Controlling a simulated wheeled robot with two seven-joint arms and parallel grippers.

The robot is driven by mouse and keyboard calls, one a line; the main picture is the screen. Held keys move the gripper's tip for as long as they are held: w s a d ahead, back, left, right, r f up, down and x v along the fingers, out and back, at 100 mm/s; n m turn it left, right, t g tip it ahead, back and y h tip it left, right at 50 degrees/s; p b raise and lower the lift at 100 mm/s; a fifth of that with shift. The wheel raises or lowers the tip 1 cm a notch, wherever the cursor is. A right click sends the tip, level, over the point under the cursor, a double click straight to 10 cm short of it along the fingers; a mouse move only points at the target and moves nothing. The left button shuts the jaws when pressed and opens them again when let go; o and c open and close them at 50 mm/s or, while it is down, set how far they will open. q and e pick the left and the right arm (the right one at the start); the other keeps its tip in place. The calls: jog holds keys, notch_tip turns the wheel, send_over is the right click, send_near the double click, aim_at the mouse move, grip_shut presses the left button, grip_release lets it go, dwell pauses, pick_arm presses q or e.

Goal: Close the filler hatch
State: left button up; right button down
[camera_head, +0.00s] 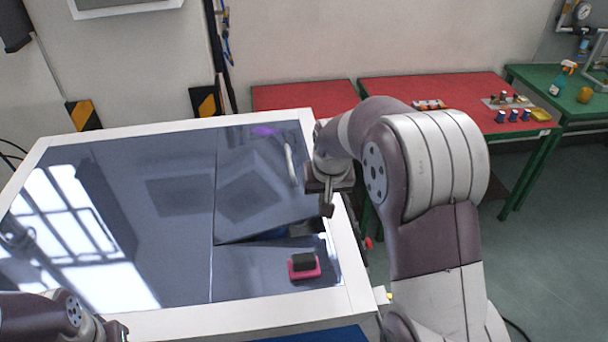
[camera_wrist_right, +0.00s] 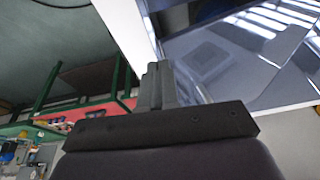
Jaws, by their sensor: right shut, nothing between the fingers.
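The generator's glossy dark top (camera_head: 120,185) has a white frame. The filler hatch (camera_head: 245,190) is the dark panel at its right side in the head view. Its near edge slants, with a dark gap under it, so it looks partly open. A pink and black fitting (camera_head: 304,266) sits in front of that edge. My right gripper (camera_head: 328,208) is at the hatch's right side, above the white frame; I cannot tell whether it touches the hatch. In the right wrist view its fingers (camera_wrist_right: 158,85) are together and empty. My left wrist is at the bottom left, fingers out of frame.
Red tables (camera_head: 430,92) with small items stand behind and to the right. A green table (camera_head: 545,80) with a spray bottle (camera_head: 562,78) is at the far right. Grey floor (camera_head: 545,250) is clear at the right. Reflections on the glossy top blur its panel lines.

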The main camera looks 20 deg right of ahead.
jog(key=f, duration=0.1)
jog(key=f+b, duration=0.2)
jog(key=f, duration=0.1)
jog(key=shift+d, duration=0.3)
pick_arm(q)
jog(key=f, duration=0.3)
jog(key=shift+a+f, duration=0.1)
jog(key=shift+a, duration=0.1)
pick_arm(e)
jog(key=shift+a, duration=0.1)
